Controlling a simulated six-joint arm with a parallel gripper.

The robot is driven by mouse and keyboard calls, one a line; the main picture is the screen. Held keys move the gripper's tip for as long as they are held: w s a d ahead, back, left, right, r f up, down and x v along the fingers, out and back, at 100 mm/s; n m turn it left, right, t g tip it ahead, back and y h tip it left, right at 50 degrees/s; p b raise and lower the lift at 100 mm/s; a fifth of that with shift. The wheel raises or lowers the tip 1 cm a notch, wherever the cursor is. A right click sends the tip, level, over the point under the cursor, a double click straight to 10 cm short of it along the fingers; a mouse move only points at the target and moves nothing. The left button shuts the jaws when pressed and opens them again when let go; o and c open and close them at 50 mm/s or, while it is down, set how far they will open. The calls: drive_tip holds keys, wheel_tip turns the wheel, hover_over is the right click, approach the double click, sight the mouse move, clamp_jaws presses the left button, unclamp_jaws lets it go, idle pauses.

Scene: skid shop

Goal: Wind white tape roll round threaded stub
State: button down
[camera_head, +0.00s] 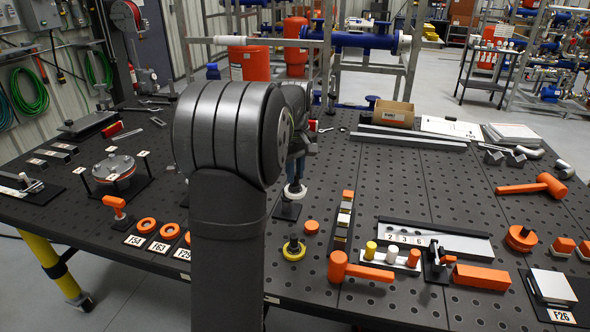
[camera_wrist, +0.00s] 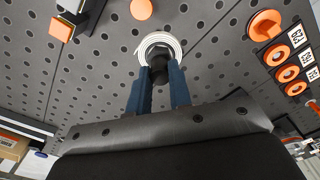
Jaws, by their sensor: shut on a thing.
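The white tape roll (camera_wrist: 160,44) is a white ring with a dark core, at the tips of my gripper's blue fingers (camera_wrist: 160,82) in the wrist view. A dark piece sits between the fingers, and my gripper is shut on the roll there. In the head view the white tape roll (camera_head: 295,192) shows just under my gripper (camera_head: 297,170), directly over a small black block (camera_head: 287,210) on the bench. I cannot make out a threaded stub, nor whether the roll touches the block. My arm hides the bench to the left of it.
A yellow ring with a black knob (camera_head: 293,251) stands just in front. An orange mallet (camera_head: 352,268), a strip of small blocks (camera_head: 343,220) and an orange disc (camera_head: 312,227) are close on the right. Orange rings (camera_head: 147,225) lie left of my arm. Perforated bench is free behind right.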

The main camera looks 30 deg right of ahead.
sight(286, 188)
drive_tip(key=shift+f, duration=0.2)
drive_tip(key=shift+w+f, duration=0.1)
drive_tip(key=shift+f, duration=1.85)
drive_tip(key=shift+w, duration=0.6)
idle(0.7)
drive_tip(key=shift+s, duration=0.2)
idle(0.8)
drive_tip(key=shift+a, duration=0.1)
drive_tip(key=shift+w+a, duration=0.25)
drive_tip(key=shift+a, duration=0.55)
drive_tip(key=shift+w+a, duration=0.1)
drive_tip(key=shift+w, duration=0.05)
